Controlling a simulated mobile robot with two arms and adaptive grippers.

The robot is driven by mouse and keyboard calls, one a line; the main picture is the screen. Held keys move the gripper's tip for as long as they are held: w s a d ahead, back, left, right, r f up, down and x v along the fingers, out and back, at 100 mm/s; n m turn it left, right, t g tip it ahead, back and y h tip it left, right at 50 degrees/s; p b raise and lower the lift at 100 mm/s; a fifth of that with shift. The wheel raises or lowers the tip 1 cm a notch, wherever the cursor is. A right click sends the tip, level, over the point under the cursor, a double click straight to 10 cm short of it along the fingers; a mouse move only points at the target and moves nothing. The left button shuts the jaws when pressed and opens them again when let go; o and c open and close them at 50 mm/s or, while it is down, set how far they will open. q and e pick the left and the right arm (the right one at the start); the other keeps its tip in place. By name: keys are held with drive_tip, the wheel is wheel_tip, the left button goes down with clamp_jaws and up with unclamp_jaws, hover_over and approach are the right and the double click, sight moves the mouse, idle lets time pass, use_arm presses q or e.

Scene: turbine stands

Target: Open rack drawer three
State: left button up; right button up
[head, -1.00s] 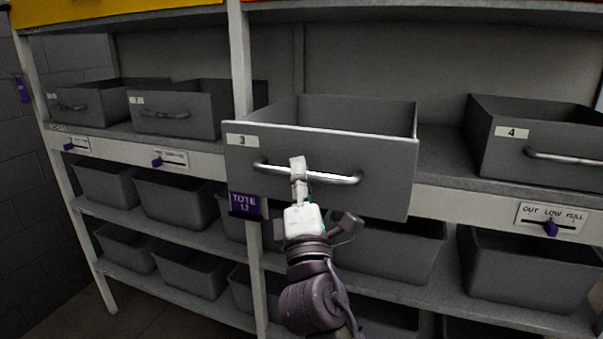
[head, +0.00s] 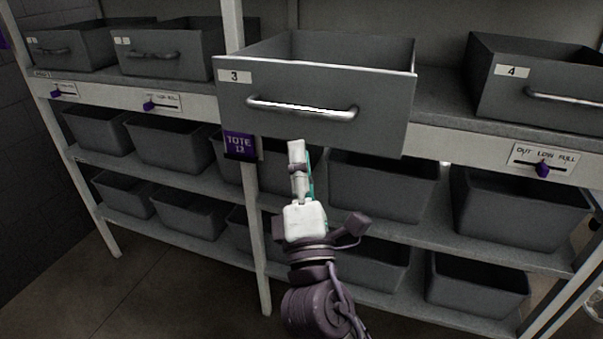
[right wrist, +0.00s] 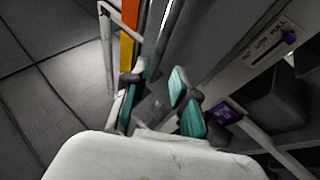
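Drawer 3 (head: 315,95) is a grey bin with a "3" label and a silver bar handle (head: 302,108). It stands out past the front edge of the shelf, and its open top shows. My right gripper (head: 297,148) is just below the handle in the head view, apart from it, pointing up toward the drawer front. In the right wrist view the right gripper's (right wrist: 155,88) teal-padded fingers are spread, with nothing held between them. My left gripper is in neither view.
Drawer 4 (head: 545,95) is at the right, and two more drawers (head: 165,55) are at the left on the same shelf. A purple tote sign (head: 240,146) hangs at the post. Grey totes (head: 385,185) fill the lower shelves. Floor (head: 140,285) shows clear at lower left.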

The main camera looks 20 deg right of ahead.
drive_tip(key=v, duration=0.2)
drive_tip(key=shift+s+f, duration=0.2)
